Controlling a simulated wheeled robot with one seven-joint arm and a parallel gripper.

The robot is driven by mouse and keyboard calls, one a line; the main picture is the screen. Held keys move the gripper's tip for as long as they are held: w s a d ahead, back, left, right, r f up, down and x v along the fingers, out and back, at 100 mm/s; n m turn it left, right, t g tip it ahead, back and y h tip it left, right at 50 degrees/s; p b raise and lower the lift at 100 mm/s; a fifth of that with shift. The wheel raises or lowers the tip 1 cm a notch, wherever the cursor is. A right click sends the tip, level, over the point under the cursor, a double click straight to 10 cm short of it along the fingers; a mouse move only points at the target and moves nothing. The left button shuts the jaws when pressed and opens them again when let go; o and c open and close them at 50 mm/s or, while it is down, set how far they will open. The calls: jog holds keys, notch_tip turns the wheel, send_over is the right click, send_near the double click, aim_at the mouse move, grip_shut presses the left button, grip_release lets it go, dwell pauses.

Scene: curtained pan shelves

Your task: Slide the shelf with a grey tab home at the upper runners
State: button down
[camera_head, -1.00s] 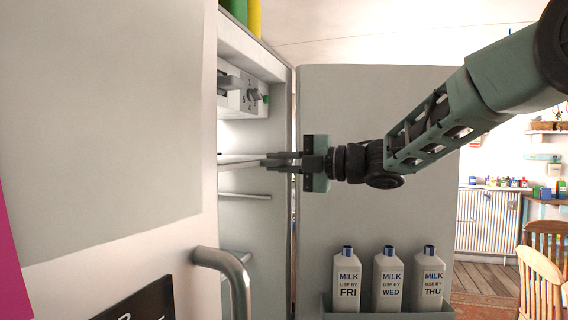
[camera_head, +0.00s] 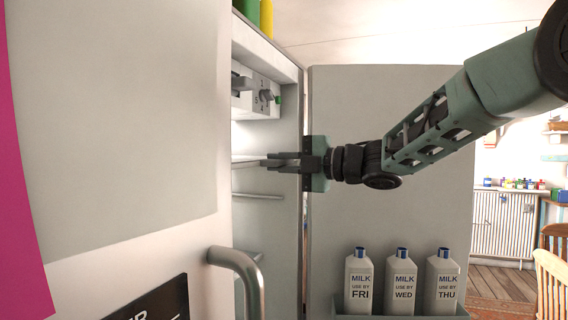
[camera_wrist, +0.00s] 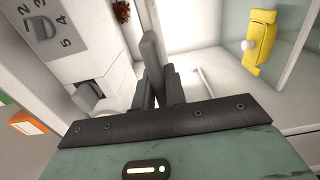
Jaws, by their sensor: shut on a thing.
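My gripper (camera_head: 268,160) reaches into the open fridge from the right, its fingers level with a pale shelf (camera_head: 243,159). The shelf lies roughly level, below the dial box. A pale runner (camera_head: 257,196) shows below the shelf. The shelf's far edge and its fit with the upper runners are hidden by the fridge's side.
A dial box (camera_head: 254,94) hangs above the shelf. The open fridge door (camera_head: 400,150) stands behind my arm, with several milk bottles (camera_head: 402,285) low on it. A curved grey handle (camera_head: 240,265) is in front. A yellow object (camera_wrist: 260,45) shows in the wrist view.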

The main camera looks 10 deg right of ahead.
jog(key=shift+w+a+r, duration=0.1)
jog(key=shift+w+a, duration=0.25)
jog(key=shift+a, duration=0.2)
jog(key=shift+w+a, duration=0.25)
jog(key=shift+x, duration=1.4)
jog(key=shift+w+a, duration=0.2)
jog(key=shift+a, duration=0.05)
jog(key=shift+w+a, duration=0.2)
jog(key=shift+a, duration=0.05)
jog(key=shift+w+a, duration=0.15)
jog(key=shift+a, duration=0.1)
jog(key=c, duration=1.4)
grip_release()
jog(key=shift+o, duration=0.2)
